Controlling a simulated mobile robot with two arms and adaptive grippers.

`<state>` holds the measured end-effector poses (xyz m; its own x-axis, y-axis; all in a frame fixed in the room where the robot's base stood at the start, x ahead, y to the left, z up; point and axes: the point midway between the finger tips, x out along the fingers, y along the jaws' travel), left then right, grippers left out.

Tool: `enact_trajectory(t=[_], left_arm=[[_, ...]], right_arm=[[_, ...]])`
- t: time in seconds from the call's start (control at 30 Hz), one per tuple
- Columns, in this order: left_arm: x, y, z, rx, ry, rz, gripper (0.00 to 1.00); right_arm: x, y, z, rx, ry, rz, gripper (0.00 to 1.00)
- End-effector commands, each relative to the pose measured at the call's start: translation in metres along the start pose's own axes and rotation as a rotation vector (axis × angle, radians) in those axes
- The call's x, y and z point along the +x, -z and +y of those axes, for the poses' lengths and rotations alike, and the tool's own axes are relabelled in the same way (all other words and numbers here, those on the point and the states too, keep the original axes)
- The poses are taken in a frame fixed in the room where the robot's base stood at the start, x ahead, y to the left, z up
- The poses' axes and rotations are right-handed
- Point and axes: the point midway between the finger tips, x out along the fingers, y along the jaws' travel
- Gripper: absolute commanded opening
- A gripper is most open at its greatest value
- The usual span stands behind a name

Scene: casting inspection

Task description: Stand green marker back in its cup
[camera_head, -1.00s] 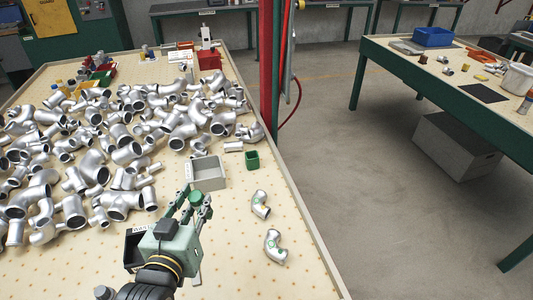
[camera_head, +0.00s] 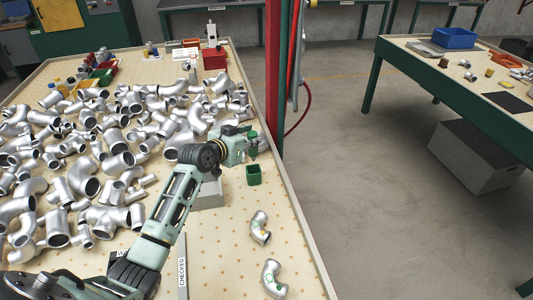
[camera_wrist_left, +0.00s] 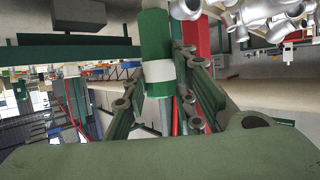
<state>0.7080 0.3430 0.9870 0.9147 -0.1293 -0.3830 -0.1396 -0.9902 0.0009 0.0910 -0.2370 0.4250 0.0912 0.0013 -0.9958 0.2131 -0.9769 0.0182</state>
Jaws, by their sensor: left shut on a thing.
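My left gripper (camera_head: 256,146) is shut on the green marker (camera_head: 252,136), just beyond the small green cup (camera_head: 253,178) in the head view. In the left wrist view the marker (camera_wrist_left: 156,38) is green with a white band, gripped between the fingers (camera_wrist_left: 165,95). The marker looks roughly upright. The cup stands on the light table near its right edge, its dark opening facing up. The marker is apart from the cup, and its exact height above the table is hard to tell. My right gripper is out of view.
Many silver pipe elbows (camera_head: 85,187) cover the table's left and middle. Two marked elbows (camera_head: 260,227) lie at the front right. A red post (camera_head: 272,70) stands beyond the table edge.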

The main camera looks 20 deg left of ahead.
Motion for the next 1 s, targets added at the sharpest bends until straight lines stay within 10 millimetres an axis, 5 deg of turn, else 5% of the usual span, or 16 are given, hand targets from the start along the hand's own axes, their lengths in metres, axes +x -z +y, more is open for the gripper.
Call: enact_trajectory(t=[0.37,1.0], left_arm=[[0.002,-0.004,-0.002,-0.002,0.000,-0.004,0.00],[0.036,-0.086,-0.002,-0.001,0.001,-0.004,0.00]], right_arm=[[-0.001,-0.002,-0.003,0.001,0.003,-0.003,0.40],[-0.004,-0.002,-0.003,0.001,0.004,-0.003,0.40]])
